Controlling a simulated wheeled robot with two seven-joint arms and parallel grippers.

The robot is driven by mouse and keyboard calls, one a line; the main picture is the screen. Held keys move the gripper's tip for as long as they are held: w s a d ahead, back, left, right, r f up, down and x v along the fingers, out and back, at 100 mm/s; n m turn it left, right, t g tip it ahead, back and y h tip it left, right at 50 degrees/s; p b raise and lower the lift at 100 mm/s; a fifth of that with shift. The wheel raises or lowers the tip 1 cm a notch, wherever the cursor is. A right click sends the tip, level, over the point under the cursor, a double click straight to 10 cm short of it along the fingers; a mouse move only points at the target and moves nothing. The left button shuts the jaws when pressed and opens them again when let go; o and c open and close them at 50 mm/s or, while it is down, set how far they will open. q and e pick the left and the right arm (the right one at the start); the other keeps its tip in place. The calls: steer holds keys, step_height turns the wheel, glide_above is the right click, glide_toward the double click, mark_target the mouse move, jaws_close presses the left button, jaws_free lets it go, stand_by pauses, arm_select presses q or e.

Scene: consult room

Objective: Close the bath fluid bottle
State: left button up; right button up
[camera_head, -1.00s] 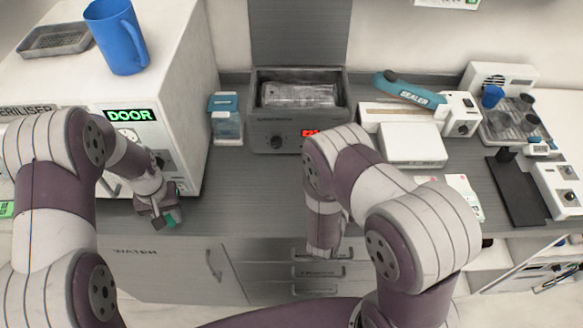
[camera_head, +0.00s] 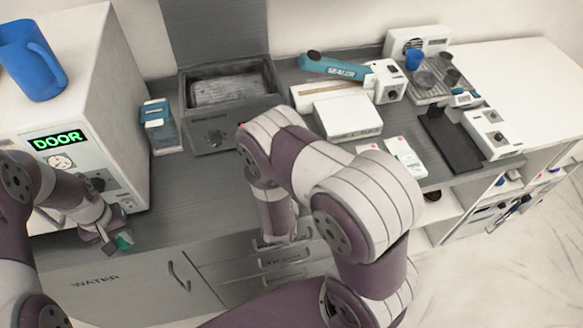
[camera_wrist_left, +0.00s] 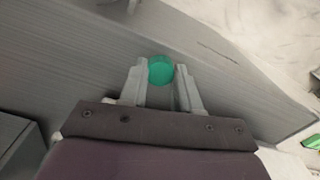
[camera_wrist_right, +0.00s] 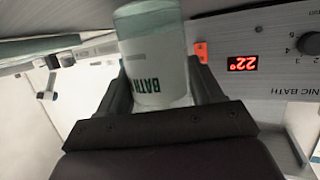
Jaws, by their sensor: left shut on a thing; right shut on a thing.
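My left gripper (camera_head: 116,240) is in front of the steriliser at the left. It is shut on a small round green cap (camera_wrist_left: 161,70), which shows between its fingertips in the left wrist view and as a bit of green in the head view. My right gripper (camera_wrist_right: 165,95) is shut on the bath fluid bottle (camera_wrist_right: 152,50), a white bottle with dark green "BATH" lettering, seen in the right wrist view. The bottle's top end is not clear there. In the head view my right arm hides that gripper and the bottle.
The ultrasonic bath (camera_head: 215,138) stands open at the back of the grey counter (camera_head: 190,190). A blue-and-clear container (camera_head: 160,127) stands left of it, beside the steriliser (camera_head: 95,110). A sealer (camera_head: 335,68) and white boxes are to the right.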

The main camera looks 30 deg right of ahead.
steer(key=shift+r, duration=0.4)
steer(key=s+d+r, duration=0.5)
steer(key=s+r, duration=0.4)
steer(key=s, duration=0.1)
steer(key=shift+d+r, duration=0.2)
steer(key=shift+r, duration=0.1)
steer(key=shift+s, duration=0.1)
stand_by(1.2)
steer(key=o, duration=0.5)
steer(key=shift+c, duration=0.2)
steer(key=c, duration=0.7)
steer(key=shift+c, duration=0.2)
